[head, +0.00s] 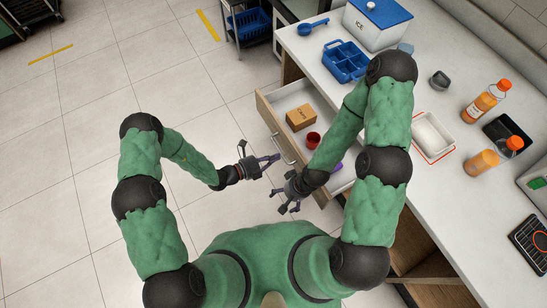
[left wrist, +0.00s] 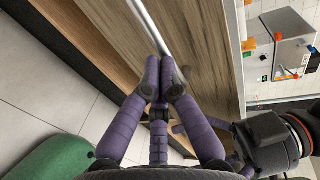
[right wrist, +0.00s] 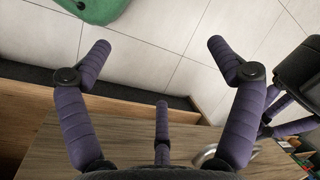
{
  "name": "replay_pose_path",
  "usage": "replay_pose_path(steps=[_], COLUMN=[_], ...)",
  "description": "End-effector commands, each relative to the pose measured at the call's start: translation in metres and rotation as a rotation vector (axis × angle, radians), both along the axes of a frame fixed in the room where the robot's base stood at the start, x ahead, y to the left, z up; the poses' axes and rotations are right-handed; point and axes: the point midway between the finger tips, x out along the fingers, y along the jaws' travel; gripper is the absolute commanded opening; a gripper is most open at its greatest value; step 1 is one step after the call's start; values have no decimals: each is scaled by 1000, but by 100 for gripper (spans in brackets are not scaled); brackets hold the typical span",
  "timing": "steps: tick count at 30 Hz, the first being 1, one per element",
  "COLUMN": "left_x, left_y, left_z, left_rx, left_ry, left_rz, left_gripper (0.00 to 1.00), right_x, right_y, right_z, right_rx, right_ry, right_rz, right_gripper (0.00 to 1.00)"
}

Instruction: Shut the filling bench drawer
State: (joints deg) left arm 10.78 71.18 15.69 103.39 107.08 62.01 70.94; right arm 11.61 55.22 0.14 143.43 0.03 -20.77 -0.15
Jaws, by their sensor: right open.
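The bench drawer (head: 300,100) stands pulled out from the bench, with a brown box (head: 301,117) and a red cup (head: 313,140) inside. Its pale bar handle (left wrist: 148,22) runs along the wooden drawer front (left wrist: 208,60). My left gripper (head: 277,158) is at the drawer front; its fingers (left wrist: 160,62) are together at the handle. Whether the handle lies between them I cannot tell. My right gripper (head: 288,205) is open and empty near the drawer's near end. In the right wrist view its fingers (right wrist: 160,45) are spread over the drawer front, beside the handle's end (right wrist: 207,153).
The bench top (head: 400,105) holds a blue-lidded ice box (head: 378,22), a blue divided tray (head: 345,62), a white tray (head: 430,135) and orange-capped bottles (head: 487,100). The tiled floor left of the drawer is clear. My right arm hangs over the bench and drawer.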

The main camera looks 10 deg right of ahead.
Motion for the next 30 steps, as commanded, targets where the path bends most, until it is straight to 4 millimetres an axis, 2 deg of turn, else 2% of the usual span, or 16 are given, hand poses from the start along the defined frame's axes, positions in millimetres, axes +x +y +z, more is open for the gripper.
replay_pose_path(steps=[8, 14, 20, 30], left_x=[0, 6, 21, 53], left_y=[-2, -21, -62, -151], left_z=[0, 0, 1, -2], left_rx=[0, 1, 0, -1], left_ry=[-1, -2, -4, -4], left_rz=[-1, -5, -7, -6], left_gripper=[0, 0, 0, 0], right_x=[0, 0, 0, 0], right_y=[0, 0, 0, 0], right_z=[0, 2, 3, -11], right_rx=[0, 0, 0, 0], right_ry=[0, 0, 0, 0], right_rz=[0, 0, 0, 0], right_gripper=[91, 91, 91, 91])
